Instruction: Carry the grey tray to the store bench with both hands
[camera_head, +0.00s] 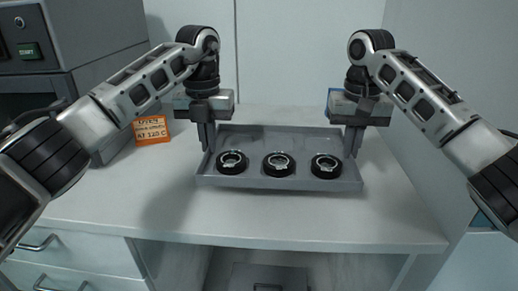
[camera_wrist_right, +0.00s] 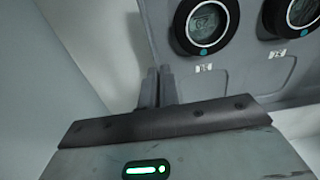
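The grey tray (camera_head: 250,185) is a shallow rectangle on the white bench top, roughly level; I cannot tell if it touches the surface. It holds three round black gauges with pale rings: left (camera_head: 232,162), middle (camera_head: 278,164) and right (camera_head: 326,166). My left gripper (camera_head: 207,138) points down at the tray's left end wall, its fingers close together on it. My right gripper (camera_head: 352,143) is likewise shut on the right end wall. In the right wrist view its fingers (camera_wrist_right: 158,88) stand close together at the tray's wall (camera_wrist_right: 230,75), with two gauges beside them.
Walls close in behind and to the right. Drawers (camera_head: 75,255) and an open shelf space lie below.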

